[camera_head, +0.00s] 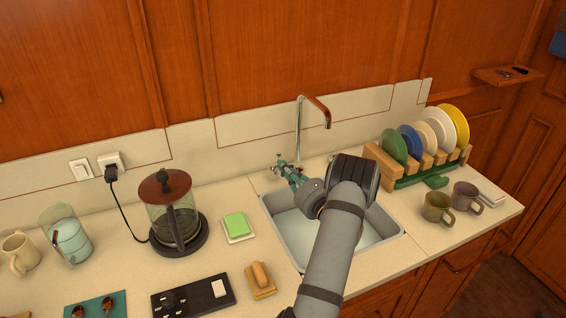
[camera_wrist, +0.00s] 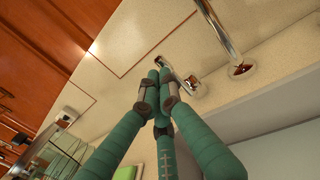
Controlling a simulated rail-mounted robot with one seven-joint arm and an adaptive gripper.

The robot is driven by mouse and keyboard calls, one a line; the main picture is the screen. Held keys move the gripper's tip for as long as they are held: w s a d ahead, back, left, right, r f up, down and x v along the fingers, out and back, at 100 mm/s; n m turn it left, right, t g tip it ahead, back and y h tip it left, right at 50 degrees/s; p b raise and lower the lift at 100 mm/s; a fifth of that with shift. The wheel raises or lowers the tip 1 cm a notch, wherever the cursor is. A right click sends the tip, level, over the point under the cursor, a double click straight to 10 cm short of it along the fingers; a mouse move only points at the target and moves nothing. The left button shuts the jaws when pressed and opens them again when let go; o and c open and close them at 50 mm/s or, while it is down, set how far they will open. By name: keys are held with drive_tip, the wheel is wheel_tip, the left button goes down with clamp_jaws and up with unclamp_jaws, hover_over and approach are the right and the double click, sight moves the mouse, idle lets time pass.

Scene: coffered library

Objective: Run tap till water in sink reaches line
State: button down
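The sink (camera_head: 284,228) is a grey basin set in the counter, partly hidden by my arm. A pale, flat surface shows inside it; I cannot tell whether this is water, and I see no fill line. The tall chrome tap (camera_head: 299,130) curves over the basin, and no stream shows below its spout. Its base is in the wrist view (camera_wrist: 240,68). A small chrome tap handle (camera_wrist: 186,76) stands beside that base. My gripper (camera_head: 283,168) has its green fingertips together at this handle, as the wrist view (camera_wrist: 158,76) shows. Whether they grip it is unclear.
A dish rack (camera_head: 375,158) with several plates and two mugs (camera_head: 438,207) stand right of the sink. A green sponge (camera_head: 237,224), a brush (camera_head: 261,279) and a coffee press (camera_head: 172,214) are left. The backsplash (camera_head: 240,129) is close behind the tap.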

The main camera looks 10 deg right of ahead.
drive_tip(key=shift+w+a, duration=0.15)
drive_tip(key=shift+w, duration=0.25)
drive_tip(key=shift+w+a+r, duration=0.15)
drive_tip(key=shift+w, duration=0.4)
drive_tip(key=shift+r, duration=0.25)
drive_tip(key=shift+s+d+f, duration=0.1)
drive_tip(key=shift+s+d, duration=0.1)
drive_tip(key=shift+s, duration=0.1)
drive_tip(key=b+v, duration=0.4)
drive_tip(key=v, duration=0.9)
drive_tip(key=shift+s, duration=0.25)
